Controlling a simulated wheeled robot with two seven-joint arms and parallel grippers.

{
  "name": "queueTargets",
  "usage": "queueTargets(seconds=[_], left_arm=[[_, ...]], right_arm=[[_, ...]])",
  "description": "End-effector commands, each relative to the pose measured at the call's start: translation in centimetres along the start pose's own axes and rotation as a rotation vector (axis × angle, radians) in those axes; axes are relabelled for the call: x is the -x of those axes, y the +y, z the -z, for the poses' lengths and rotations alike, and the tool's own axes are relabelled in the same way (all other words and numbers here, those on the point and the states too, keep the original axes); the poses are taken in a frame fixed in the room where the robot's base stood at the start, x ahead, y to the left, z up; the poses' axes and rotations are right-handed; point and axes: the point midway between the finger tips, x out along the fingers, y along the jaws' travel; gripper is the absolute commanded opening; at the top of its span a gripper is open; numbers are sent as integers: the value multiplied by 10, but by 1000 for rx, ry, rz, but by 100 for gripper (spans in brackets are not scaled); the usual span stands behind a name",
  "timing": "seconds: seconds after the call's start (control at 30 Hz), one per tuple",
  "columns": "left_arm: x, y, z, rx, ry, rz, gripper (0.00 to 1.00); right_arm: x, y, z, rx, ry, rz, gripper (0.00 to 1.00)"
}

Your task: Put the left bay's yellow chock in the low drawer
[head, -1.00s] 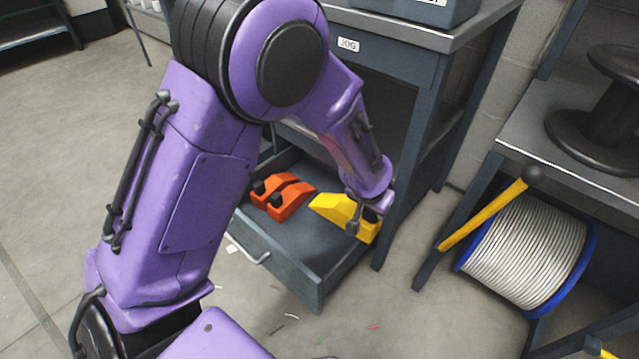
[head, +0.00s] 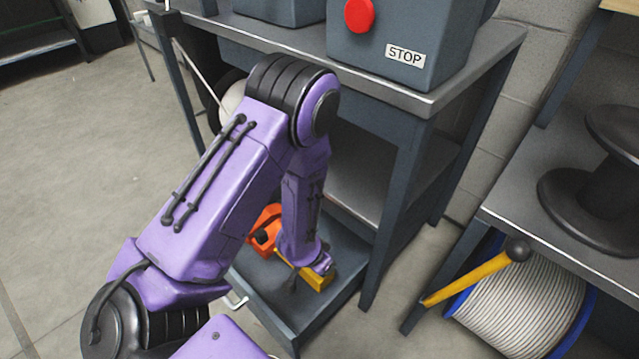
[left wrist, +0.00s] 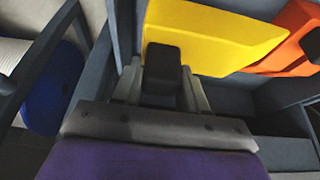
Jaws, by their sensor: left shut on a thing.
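The yellow chock (head: 319,281) is at the low drawer, inside its outline, next to the right wall in the head view. My left gripper (head: 318,264) is shut on it; the arm hides much of it. In the left wrist view the yellow chock (left wrist: 215,35) lies just beyond the fingers, with its dark knob (left wrist: 163,66) between them. The low drawer (head: 268,312) is pulled open. I cannot tell whether the chock touches its floor. My right gripper is out of view.
An orange chock (head: 266,222) sits in the drawer, left of my gripper. A desk leg (head: 384,245) stands right of the drawer. A cable reel (head: 525,305) and a yellow bar (head: 468,280) are farther right. A box marked STOP (head: 405,40) stands on the desk.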

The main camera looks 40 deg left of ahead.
Motion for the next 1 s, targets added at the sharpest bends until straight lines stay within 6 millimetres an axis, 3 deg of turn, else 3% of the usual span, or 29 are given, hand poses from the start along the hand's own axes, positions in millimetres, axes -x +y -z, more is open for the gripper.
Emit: queueTargets(seconds=[0.03, 0.1, 0.33, 0.5, 0.8, 0.83, 0.9, 1.0], left_arm=[[-17, -6, -2, 2, 0, 1, 0], [-28, -13, 1, 2, 2, 1, 0], [-45, -24, 4, 2, 2, 1, 0], [-77, -27, -7, -1, 0, 1, 0], [-76, -27, -6, 0, 1, 1, 0], [-76, -26, -7, 0, 0, 0, 46], [-76, -26, -7, 0, 0, 0, 68], [-76, -26, -7, 0, 0, 0, 68]], right_arm=[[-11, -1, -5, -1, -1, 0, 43], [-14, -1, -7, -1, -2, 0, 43], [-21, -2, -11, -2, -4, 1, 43], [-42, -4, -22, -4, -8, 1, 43], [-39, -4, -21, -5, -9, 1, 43], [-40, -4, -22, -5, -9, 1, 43], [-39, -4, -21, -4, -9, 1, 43], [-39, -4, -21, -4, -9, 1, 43]])
